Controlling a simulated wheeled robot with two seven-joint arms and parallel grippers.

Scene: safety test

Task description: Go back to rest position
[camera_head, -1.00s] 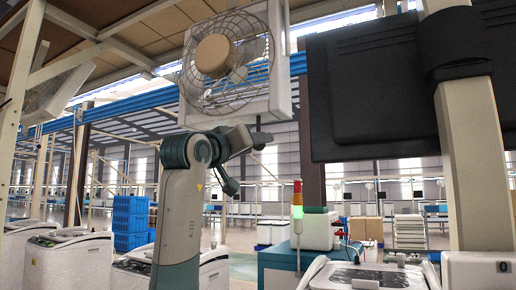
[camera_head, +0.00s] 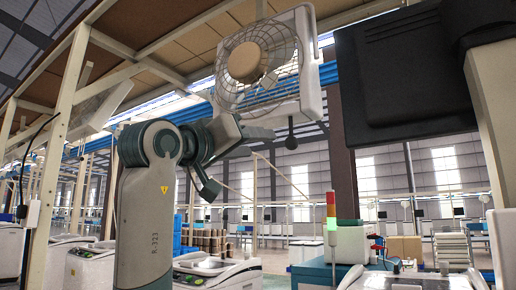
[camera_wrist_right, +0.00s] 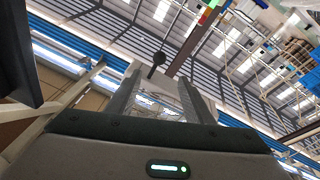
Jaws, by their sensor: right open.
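My right arm rises from the bottom left of the head view and bends to the right. Its right gripper (camera_head: 262,131) is raised just below a caged fan (camera_head: 262,62), seen against its lower edge. I see nothing held. Whether the gripper touches the fan I cannot tell. My left gripper is not in view.
A large black panel (camera_head: 403,85) on a pale post is at upper right. A signal light (camera_head: 332,225), green lit, stands below. White machines (camera_head: 215,268) and blue crates (camera_head: 177,235) are lower down. A wooden-panelled overhead frame (camera_head: 150,25) spans the upper left.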

